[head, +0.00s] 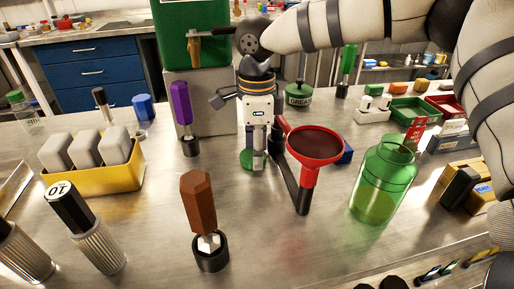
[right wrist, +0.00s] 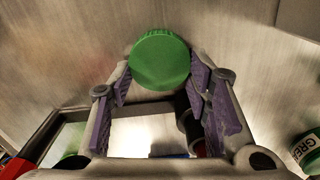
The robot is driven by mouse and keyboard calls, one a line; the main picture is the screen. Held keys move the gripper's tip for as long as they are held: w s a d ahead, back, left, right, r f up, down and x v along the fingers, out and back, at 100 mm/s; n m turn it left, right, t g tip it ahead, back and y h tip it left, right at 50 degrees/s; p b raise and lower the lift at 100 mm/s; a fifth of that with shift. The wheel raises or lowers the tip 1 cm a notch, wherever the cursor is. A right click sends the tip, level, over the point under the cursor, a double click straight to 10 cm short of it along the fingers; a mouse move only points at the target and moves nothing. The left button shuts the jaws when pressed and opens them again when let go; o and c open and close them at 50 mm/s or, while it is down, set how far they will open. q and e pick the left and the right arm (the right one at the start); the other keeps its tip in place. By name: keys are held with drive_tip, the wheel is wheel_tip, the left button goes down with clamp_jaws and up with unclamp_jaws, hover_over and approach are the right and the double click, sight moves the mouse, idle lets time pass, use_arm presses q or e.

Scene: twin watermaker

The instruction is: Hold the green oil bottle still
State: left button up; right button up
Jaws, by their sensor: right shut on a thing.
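The green oil bottle (head: 383,185) is see-through and stands upright on the bench at the right in the head view. Its neck appears uncapped, and no gripper touches it. My right gripper (head: 252,158) points down near the middle of the bench, left of the bottle. It is shut on a green ribbed cap (head: 246,160), which shows between the fingertips in the right wrist view (right wrist: 160,60). I cannot tell how high the cap is above the bench. My left gripper is not in view.
A red funnel (head: 314,147) on a dark stand is between my right gripper and the bottle. A grease pot (head: 298,94) is behind. A brown-handled tool (head: 198,200) stands in front, and a yellow tray (head: 125,172) is at left. Boxes crowd the right; bench front centre is clear.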

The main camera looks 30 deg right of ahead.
drive_tip(key=o, duration=1.3)
drive_tip(key=shift+f, duration=0.15)
wheel_tip(320, 180, up, 12)
drive_tip(key=shift+r, duration=0.2)
